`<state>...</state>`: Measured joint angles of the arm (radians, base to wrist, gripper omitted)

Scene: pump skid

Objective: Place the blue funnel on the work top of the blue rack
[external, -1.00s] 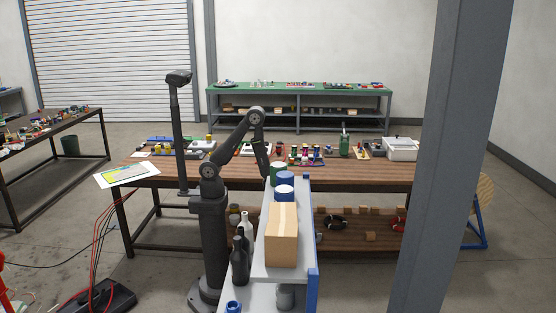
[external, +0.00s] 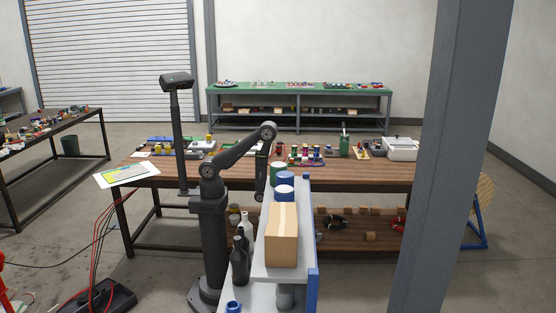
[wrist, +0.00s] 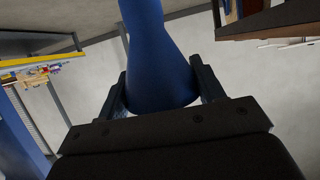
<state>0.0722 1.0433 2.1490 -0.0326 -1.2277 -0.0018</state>
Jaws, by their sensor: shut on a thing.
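The blue funnel (wrist: 155,50) fills the middle of the wrist view, between the two fingers of my gripper (wrist: 160,87), which is shut on it. Its wide end is toward the palm and its narrower part runs out of the top of the frame. In the external view my gripper (external: 260,197) hangs low at the end of the arm, left of the cans on the rack; the funnel cannot be made out there. The blue rack (external: 312,290) stands in the foreground, with a grey upper shelf (external: 304,235) and a lower grey surface to the left.
Dark bottles (external: 240,262) and a blue item (external: 233,306) stand lower left. A wooden workbench (external: 370,172) lies behind; a grey pillar (external: 440,150) is right.

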